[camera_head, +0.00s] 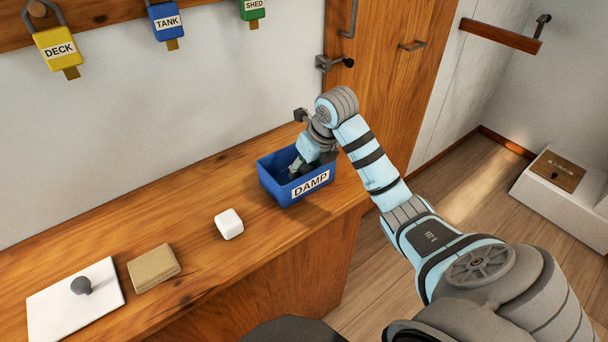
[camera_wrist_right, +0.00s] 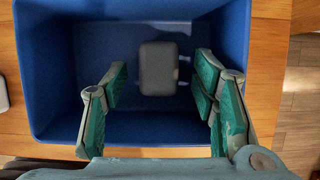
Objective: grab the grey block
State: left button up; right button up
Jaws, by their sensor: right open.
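The grey block (camera_wrist_right: 158,68) lies on the floor of the blue bin in the right wrist view, a rounded dark grey piece. My right gripper (camera_wrist_right: 157,95) is open, with one green-padded finger to each side of the block's near end and a gap on both sides. In the head view my right gripper (camera_head: 298,172) reaches down into the blue bin (camera_head: 266,181), labelled DAMP. The bin wall and gripper hide most of the block there. My left gripper is not in view.
A white block (camera_head: 229,224) stands on the wooden counter (camera_head: 195,215) left of the bin. Further left are a tan folded cloth (camera_head: 153,267) and a white board (camera_head: 50,307) with a grey knob (camera_head: 82,285). The bin's walls (camera_wrist_right: 45,90) surround the fingers.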

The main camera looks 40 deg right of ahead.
jog(key=shift+w+f, duration=0.25)
jog(key=shift+f, duration=0.2)
grip_shut()
jog(key=shift+r, duration=0.1)
